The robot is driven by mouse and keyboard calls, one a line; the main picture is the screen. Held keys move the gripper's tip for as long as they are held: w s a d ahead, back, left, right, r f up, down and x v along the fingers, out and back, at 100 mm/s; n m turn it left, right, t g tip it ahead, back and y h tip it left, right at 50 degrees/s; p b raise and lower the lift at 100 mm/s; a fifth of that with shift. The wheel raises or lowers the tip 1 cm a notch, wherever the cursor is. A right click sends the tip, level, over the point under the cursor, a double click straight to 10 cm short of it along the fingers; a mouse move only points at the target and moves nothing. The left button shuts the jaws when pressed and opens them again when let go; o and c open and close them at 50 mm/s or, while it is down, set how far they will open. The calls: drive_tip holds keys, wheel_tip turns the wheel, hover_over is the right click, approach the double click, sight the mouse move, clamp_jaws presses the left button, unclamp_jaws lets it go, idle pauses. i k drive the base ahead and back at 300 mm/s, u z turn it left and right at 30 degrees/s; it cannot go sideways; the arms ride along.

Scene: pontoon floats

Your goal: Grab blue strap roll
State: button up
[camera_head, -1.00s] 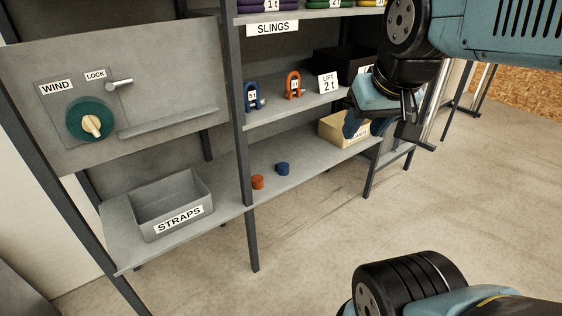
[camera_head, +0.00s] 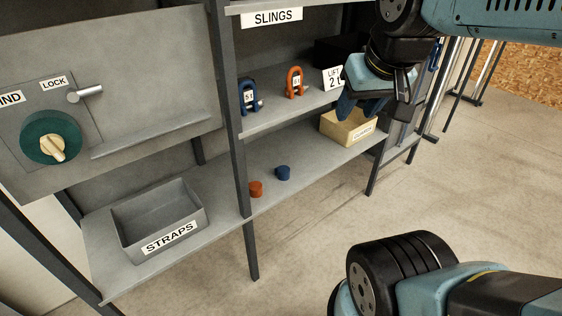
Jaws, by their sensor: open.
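The blue strap roll (camera_head: 283,173) is a small dark blue cylinder standing on the lower grey shelf. An orange-red roll (camera_head: 256,188) stands just to its left, a little nearer the shelf's front edge. My gripper (camera_head: 374,112) is open and empty, pointing down in front of the shelves. In the picture it is above and to the right of the blue roll, over the cream box, well apart from the roll. Nothing hides the blue roll.
A grey STRAPS bin (camera_head: 205,218) sits on the lower shelf at left. A cream box (camera_head: 340,129) stands at the right end. Blue (camera_head: 248,98) and orange shackles (camera_head: 294,83) are on the shelf above. A dark upright post (camera_head: 240,165) stands left of the rolls.

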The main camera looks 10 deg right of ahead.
sight(283, 171)
drive_tip(key=u, duration=0.2)
drive_tip(key=i, duration=0.25)
drive_tip(key=z, duration=0.6)
drive_tip(key=k, duration=1.3)
drive_tip(key=u, duration=0.6)
drive_tip(key=i, duration=1)
